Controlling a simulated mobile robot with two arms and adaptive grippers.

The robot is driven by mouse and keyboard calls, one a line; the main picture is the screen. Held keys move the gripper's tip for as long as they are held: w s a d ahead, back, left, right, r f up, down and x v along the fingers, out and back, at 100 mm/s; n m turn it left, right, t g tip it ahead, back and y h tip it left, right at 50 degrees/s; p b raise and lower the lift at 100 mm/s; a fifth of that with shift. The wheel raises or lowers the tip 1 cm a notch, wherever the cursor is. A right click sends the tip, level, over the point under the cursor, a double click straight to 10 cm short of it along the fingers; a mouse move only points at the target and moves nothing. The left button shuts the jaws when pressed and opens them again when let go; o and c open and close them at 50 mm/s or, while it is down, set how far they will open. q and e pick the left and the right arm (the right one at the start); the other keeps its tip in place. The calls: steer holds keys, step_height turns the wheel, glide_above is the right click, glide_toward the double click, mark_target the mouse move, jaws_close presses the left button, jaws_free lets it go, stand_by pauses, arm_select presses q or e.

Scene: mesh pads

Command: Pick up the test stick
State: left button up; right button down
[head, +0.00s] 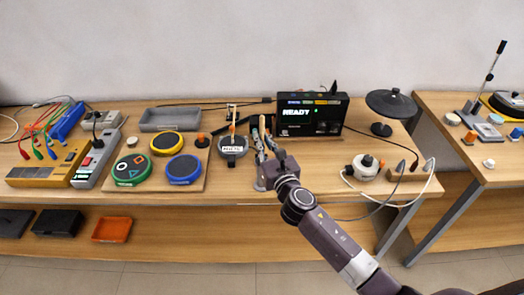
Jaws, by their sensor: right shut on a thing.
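My right gripper (266,160) is low over the front middle of the table, beside a cluster of upright tools. It is shut on a thin stick, which I take to be the test stick (262,126). The stick stands nearly upright, and its lower part is hidden by the gripper and the tools. I cannot tell whether it is clear of the table. Just left is a round grey pot (233,153) with a white label and a brown stick upright in it. My left gripper is not in view.
A wooden board (198,186) left of the pot carries green (131,169), yellow (166,144) and blue (183,169) round pads. A black box reading READY (311,116) stands behind my right gripper. A white knobbed device (366,167) with cables lies to the right.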

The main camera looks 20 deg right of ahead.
stand_by(0.3)
step_height(320, 180, up, 10)
steer(key=p, duration=0.2)
steer(key=shift+f+p, duration=0.2)
steer(key=shift+p, duration=0.1)
step_height(320, 180, up, 10)
steer(key=shift+r, duration=0.2)
step_height(320, 180, up, 14)
steer(key=p, duration=1)
